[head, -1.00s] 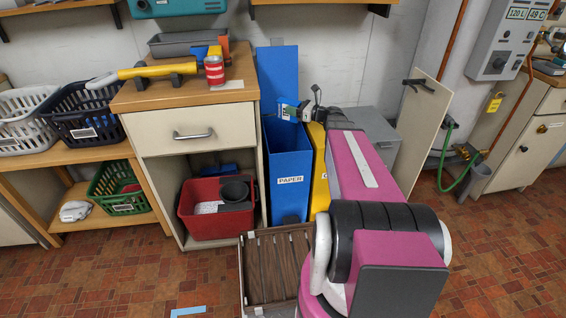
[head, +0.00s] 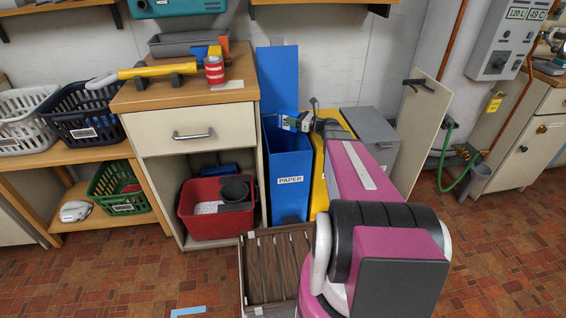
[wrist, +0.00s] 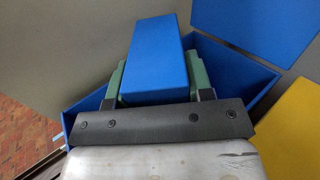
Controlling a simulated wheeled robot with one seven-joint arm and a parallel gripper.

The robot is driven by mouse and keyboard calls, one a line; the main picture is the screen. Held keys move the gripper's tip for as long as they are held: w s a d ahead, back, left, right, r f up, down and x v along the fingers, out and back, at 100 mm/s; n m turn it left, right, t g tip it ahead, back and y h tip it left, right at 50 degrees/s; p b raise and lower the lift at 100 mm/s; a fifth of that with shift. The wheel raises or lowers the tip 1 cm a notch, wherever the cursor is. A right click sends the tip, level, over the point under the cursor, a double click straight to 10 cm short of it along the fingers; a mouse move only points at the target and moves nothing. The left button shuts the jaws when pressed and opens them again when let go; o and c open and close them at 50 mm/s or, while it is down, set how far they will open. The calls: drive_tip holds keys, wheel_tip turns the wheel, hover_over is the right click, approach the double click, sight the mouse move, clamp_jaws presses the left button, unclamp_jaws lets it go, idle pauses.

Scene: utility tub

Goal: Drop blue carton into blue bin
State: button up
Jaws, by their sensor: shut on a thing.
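The blue carton (wrist: 156,55) is a plain blue block, held between the green fingers of my gripper (wrist: 158,78) in the wrist view. The blue bin (head: 290,188) is tall, carries a PAPER label and stands with its blue lid (head: 277,76) raised behind it. In the head view my gripper (head: 290,122) is at the bin's open top. In the wrist view the bin's rim (wrist: 242,70) shows around and beyond the carton. The carton is hard to tell from the blue bin in the head view, and the bin's inside is mostly hidden.
A wooden-topped cabinet (head: 184,94) stands left of the bin, with a red-striped can (head: 214,70) and a yellow tool on it. A yellow bin (head: 319,185) is close on the right, partly hidden by my arm. A grey bin (head: 366,124) stands beyond it.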

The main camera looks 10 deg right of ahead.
drive_tip(key=o, duration=1)
drive_tip(key=shift+c, duration=0.2)
drive_tip(key=v, duration=1)
drive_tip(key=shift+s+d, duration=0.3)
